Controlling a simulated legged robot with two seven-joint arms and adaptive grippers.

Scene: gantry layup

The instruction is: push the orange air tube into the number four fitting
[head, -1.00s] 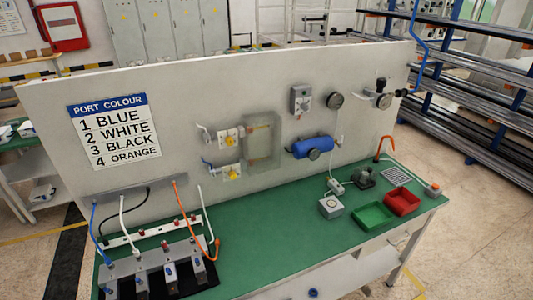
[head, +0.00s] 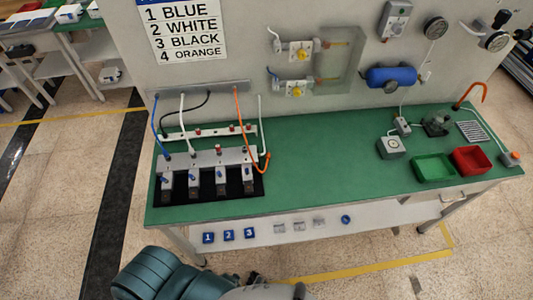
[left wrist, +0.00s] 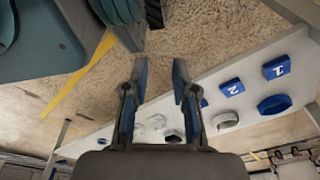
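The orange air tube (head: 238,115) hangs from the wall rail in the head view. It runs down past the right end of the grey valve block (head: 208,157) and curls up beside it, apparently clear of any fitting. The number four fitting, taken as the rightmost on the block, is too small to make out. The blue tube (head: 154,125) and a white tube (head: 182,120) reach down to the block's left part. My left gripper (left wrist: 160,62) is open and empty in the left wrist view, above the floor and lower shelf. My right gripper is not in view.
The wall sign (head: 180,30) pairs 4 with orange. The green bench top (head: 320,150) is clear in the middle. Green (head: 433,168) and red (head: 471,160) bins stand at right. The lower shelf (head: 270,232) carries numbered blue tiles (head: 229,235) and small parts.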

